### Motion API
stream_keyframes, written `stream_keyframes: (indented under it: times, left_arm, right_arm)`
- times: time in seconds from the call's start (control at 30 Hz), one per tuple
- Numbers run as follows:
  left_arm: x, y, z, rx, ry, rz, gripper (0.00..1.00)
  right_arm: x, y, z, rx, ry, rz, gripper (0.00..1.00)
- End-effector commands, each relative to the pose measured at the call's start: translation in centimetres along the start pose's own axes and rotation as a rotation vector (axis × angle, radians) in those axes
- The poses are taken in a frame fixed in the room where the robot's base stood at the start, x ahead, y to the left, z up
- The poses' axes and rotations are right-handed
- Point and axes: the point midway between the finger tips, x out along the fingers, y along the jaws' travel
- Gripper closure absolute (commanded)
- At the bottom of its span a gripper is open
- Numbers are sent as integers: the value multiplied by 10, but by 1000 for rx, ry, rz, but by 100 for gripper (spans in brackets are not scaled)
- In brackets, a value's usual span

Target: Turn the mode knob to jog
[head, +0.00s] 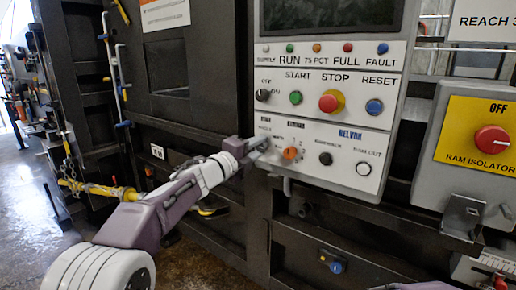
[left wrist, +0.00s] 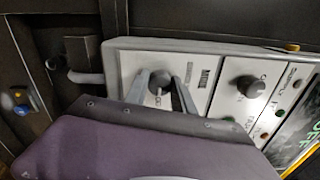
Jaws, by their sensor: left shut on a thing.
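The control panel (head: 330,120) stands ahead with rows of lamps, buttons and knobs. My left gripper (head: 262,143) reaches in from the left to its lower left corner, under the word MODE, and hides the mode knob in the head view. In the left wrist view the two fingers of my left gripper (left wrist: 161,92) lie on either side of the small grey mode knob (left wrist: 158,80), shut on it. The knob's pointer and position labels are too small and covered to read. My right gripper is not in view.
An orange knob (head: 290,153) sits just right of my left gripper. A dark off/on knob (head: 262,95), green start button (head: 295,97) and red stop button (head: 331,101) are above. A ram isolator box (head: 470,150) with a red knob stands at the right.

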Motion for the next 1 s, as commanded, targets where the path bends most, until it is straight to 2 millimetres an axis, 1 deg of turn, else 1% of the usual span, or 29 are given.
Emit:
stream_keyframes:
  times: [0.07, 0.1, 0.13, 0.17, 0.43, 0.5, 0.57, 0.8, 0.9, 1.0]
  left_arm:
    - [0, 1, 0, 2, 1, 2, 100]
    - [0, 1, 0, 1, 1, 2, 61]
    - [0, 1, 0, 1, 1, 2, 53]
    - [0, 1, 0, 1, 1, 1, 48]
    - [0, 0, 0, 0, 1, 1, 48]
    - [-4, 1, 0, 0, 0, 0, 48]
    - [-13, 1, 0, 0, 0, 0, 48]
    - [-66, 1, 0, 1, -3, 0, 48]
    - [-82, 1, 0, 1, -2, 2, 48]
    - [-89, 1, 0, 1, 0, 2, 48]
  right_arm:
    - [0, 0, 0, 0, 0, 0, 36]
    - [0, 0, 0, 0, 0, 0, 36]
    - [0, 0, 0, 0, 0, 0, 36]
    - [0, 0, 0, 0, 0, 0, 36]
    - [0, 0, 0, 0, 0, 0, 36]
    - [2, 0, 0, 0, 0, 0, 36]
    - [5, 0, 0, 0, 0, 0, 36]
    - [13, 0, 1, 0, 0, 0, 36]
    - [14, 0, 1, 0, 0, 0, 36]
    - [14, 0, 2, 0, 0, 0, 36]
